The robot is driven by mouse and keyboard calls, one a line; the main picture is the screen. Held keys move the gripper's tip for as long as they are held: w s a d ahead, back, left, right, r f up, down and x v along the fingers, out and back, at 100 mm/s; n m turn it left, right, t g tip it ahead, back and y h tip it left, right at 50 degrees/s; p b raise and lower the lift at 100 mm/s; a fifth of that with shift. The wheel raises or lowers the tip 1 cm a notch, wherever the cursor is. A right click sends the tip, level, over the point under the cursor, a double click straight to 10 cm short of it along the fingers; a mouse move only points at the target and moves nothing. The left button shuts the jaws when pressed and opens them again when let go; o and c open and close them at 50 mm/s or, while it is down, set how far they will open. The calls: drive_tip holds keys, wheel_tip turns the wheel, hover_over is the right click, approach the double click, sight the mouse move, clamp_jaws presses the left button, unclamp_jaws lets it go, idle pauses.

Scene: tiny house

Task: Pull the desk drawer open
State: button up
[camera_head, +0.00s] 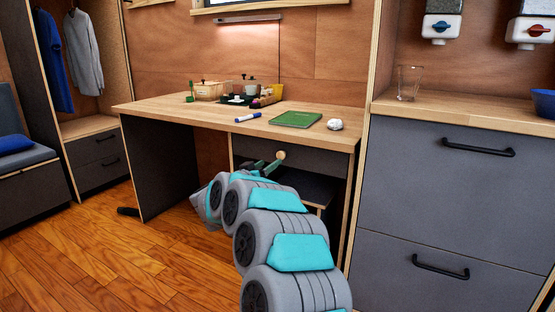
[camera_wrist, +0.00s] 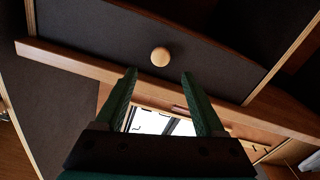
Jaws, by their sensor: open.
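The desk drawer (camera_head: 312,160) has a dark grey front under the right part of the wooden desk top (camera_head: 190,106); it looks shut. Its round, light wooden knob (camera_head: 281,154) sits on the front. In the wrist view the drawer front (camera_wrist: 220,55) fills the upper part, with the knob (camera_wrist: 160,57) just beyond and between my fingertips. My gripper (camera_wrist: 158,78) has two green fingers, spread apart with nothing between them. In the head view my gripper (camera_head: 268,166) is close to the knob, partly hidden behind my arm. I cannot tell whether a finger touches the knob.
On the desk lie a green book (camera_head: 296,119), a blue marker (camera_head: 247,117), a white lumpy object (camera_head: 335,124) and a tray with cups. A grey cabinet (camera_head: 450,190) stands close on the right. Wooden floor (camera_head: 100,245) is open at left.

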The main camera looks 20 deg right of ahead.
sight(280, 155)
drive_tip(key=shift+x, duration=3.6)
drive_tip(key=shift+r, duration=0.1)
clamp_jaws()
